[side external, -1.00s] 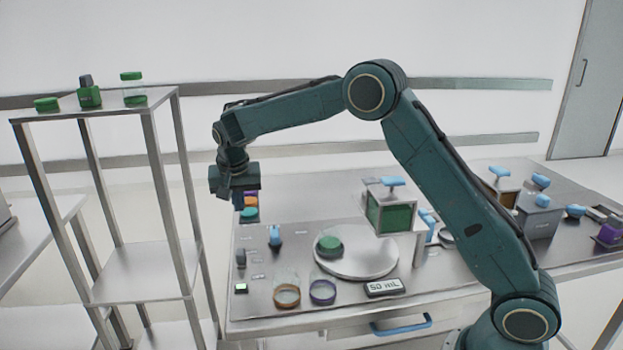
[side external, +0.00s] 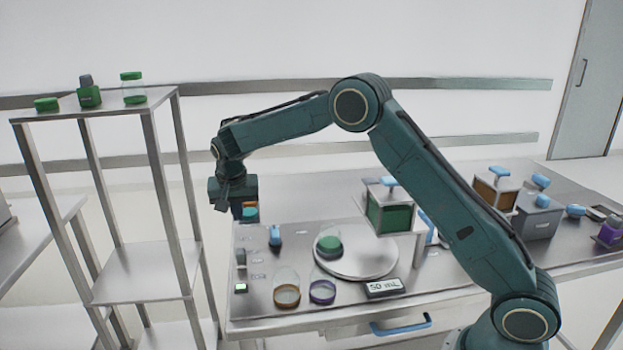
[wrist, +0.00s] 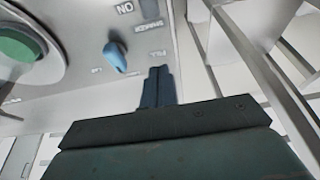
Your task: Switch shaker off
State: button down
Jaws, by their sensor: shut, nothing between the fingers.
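The round pale shaker plate (side external: 370,255) lies on the metal bench with a green-filled round vessel (side external: 329,246) on it. Part of the plate (wrist: 50,60) shows at the left of the wrist view. A blue knob (side external: 275,236) stands left of the plate; it also shows in the wrist view (wrist: 116,56), near printed labels that seem to read SHAKER, FILL and ON. A small grey switch (side external: 241,258) is at the bench's left edge. My gripper (wrist: 160,72) is shut and empty, above the bench's left edge. Its height above the labels is hard to judge.
A tall shelf rack (side external: 150,245) with green-capped containers stands left of the bench. Two open round dishes (side external: 287,294) and a 50 mL sign (side external: 384,288) sit at the bench front. A green-filled box dispenser (side external: 388,213) stands behind the plate.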

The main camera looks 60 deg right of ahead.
aim_at(241, 261)
jog(key=x, duration=0.8)
jog(key=shift+s+a+r, duration=0.2)
jog(key=shift+s+a, duration=1.2)
jog(key=shift+s, duration=0.05)
jog(key=shift+a, duration=0.1)
jog(key=shift+s+a+f, duration=0.1)
jog(key=shift+s+a, duration=1.65)
jog(key=shift+s, duration=0.1)
jog(key=shift+w, duration=0.1)
